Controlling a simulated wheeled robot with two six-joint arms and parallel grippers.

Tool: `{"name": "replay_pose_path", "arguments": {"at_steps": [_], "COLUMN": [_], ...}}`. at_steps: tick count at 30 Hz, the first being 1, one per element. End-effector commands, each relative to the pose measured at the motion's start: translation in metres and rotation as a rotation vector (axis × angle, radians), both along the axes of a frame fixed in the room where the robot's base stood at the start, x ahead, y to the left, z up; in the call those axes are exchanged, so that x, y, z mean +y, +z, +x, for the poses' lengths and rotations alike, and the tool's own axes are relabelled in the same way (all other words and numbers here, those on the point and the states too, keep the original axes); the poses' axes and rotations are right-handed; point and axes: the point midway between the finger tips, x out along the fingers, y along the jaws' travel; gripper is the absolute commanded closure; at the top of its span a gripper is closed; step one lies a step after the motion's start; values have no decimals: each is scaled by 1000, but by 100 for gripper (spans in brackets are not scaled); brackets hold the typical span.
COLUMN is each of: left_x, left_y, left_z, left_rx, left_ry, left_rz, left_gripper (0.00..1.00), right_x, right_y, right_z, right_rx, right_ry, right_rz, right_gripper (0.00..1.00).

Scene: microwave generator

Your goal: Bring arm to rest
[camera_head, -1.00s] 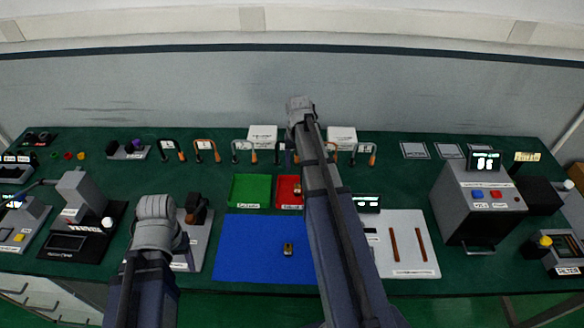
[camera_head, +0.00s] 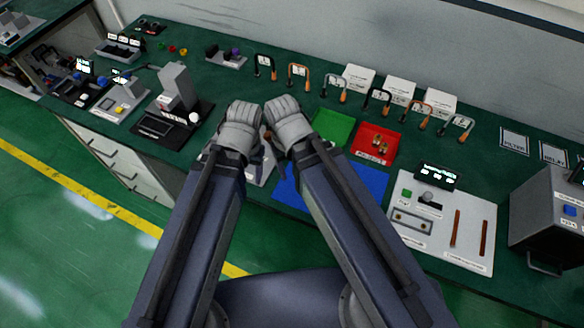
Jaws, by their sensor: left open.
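Both my arms reach up from the bottom of the head view, close together and pointing away from me. My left gripper (camera_head: 241,122) is at the end of the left arm, over the table's front part. It is open, though its fingers are mostly hidden behind the grey wrist. My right gripper (camera_head: 287,118) is just right of it; its fingers are hidden, so its jaws cannot be read. No held object shows at either one.
A green tray (camera_head: 334,127) and a red tray (camera_head: 365,151) with small brass-coloured parts lie right of my grippers. A blue mat (camera_head: 371,180) is partly behind my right arm. A black-based grey device (camera_head: 176,88) stands left. Handled tools line the back.

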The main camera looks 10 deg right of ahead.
Motion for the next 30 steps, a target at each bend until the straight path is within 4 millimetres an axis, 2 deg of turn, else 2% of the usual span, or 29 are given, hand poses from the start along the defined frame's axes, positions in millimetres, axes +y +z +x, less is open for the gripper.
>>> {"name": "replay_pose_path", "arguments": {"at_steps": [2, 10, 15, 30], "left_x": [0, 0, 0, 0], "left_y": [0, -1, -15, -14], "left_z": [0, 0, 0, 0], "left_rx": [0, 0, 0, 0], "left_ry": [0, 0, 0, 0], "left_rz": [0, 0, 0, 0], "left_gripper": [38, 38, 38, 38], "right_x": [4, 4, 4, 4], "right_y": [0, -1, -15, -14], "right_z": [-5, -4, -4, -4], "right_rx": [1, 1, 1, 1], "right_ry": [17, 18, 17, 17], "right_rz": [-2, -2, -1, -1], "right_gripper": [36, 36, 36, 36]}}
